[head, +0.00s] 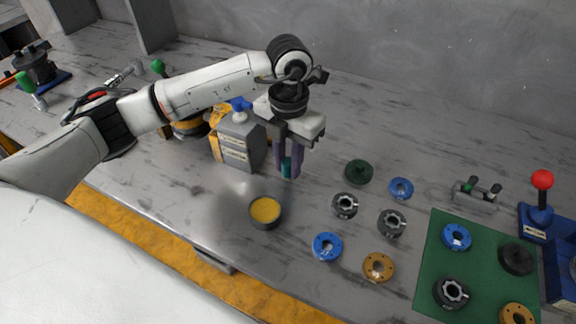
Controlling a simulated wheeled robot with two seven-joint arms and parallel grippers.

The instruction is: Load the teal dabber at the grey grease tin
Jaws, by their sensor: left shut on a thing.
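The grey grease tin (266,213) stands open on the table at the middle of the head view, with yellow grease inside. My left gripper (289,168) points down behind the tin and slightly to its right. It is shut on the teal dabber (286,168), which shows between its fingers, apart from the tin. The dabber's lower end is hard to make out. My right gripper is not in view.
Blue, orange, dark and green rings and discs lie to the right, some on a green mat (427,272). A red-knobbed blue stand (540,200) is at far right. The table left of the tin is clear.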

